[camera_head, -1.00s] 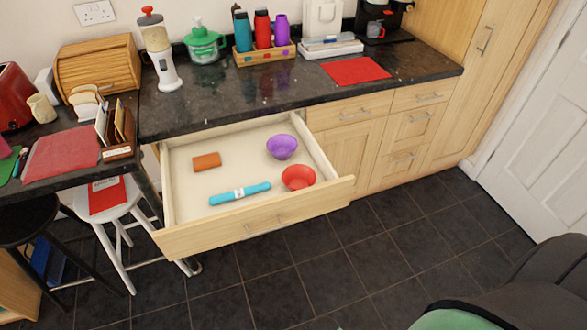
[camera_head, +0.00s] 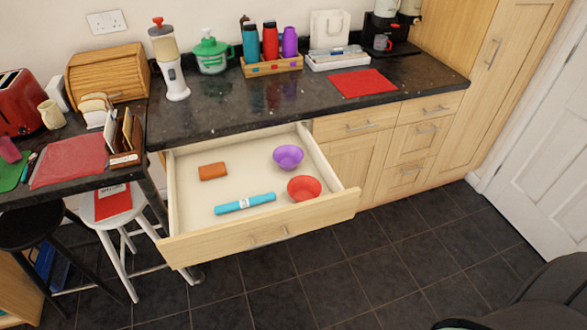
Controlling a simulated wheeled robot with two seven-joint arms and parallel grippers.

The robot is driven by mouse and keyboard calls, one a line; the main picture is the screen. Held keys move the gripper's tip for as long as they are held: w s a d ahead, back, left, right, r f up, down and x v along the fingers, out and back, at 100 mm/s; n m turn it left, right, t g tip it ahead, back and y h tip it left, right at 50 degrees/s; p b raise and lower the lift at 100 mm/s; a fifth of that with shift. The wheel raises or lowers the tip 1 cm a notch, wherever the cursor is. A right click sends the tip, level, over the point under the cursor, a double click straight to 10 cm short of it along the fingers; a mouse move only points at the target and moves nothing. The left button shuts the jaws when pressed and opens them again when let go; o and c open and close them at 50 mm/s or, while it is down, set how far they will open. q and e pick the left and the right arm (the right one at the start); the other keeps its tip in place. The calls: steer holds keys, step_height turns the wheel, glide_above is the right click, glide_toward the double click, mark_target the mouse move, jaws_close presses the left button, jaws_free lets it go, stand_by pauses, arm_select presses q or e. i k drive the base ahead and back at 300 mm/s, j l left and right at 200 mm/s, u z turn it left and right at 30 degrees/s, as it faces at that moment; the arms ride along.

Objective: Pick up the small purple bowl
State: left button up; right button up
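The small purple bowl (camera_head: 288,157) sits in the open drawer (camera_head: 262,235), towards the back right of its floor. A red bowl (camera_head: 303,188) stands in front of it, near the drawer's front right corner. A turquoise roll-shaped item (camera_head: 245,203) lies near the drawer front, and an orange-brown block (camera_head: 212,171) lies at the back left. Neither of my grippers shows in the head view.
The dark countertop (camera_head: 225,117) overhangs the back of the drawer. A white stool (camera_head: 115,208) stands close to the drawer's left side. A chair (camera_head: 540,300) fills the lower right corner. The tiled floor (camera_head: 330,270) in front of the drawer is clear.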

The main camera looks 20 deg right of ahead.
mark_target(287, 158)
steer(key=l+u, duration=0.15)
steer(key=l, duration=0.5)
steer(key=l+u, duration=0.1)
steer(key=l, duration=0.5)
steer(key=l+u, duration=0.15)
steer(key=l, duration=0.5)
steer(key=k+l+u, duration=0.15)
steer(key=l, duration=0.45)
steer(key=l+u, duration=0.1)
steer(key=l, duration=0.55)
steer(key=k, duration=0.05)
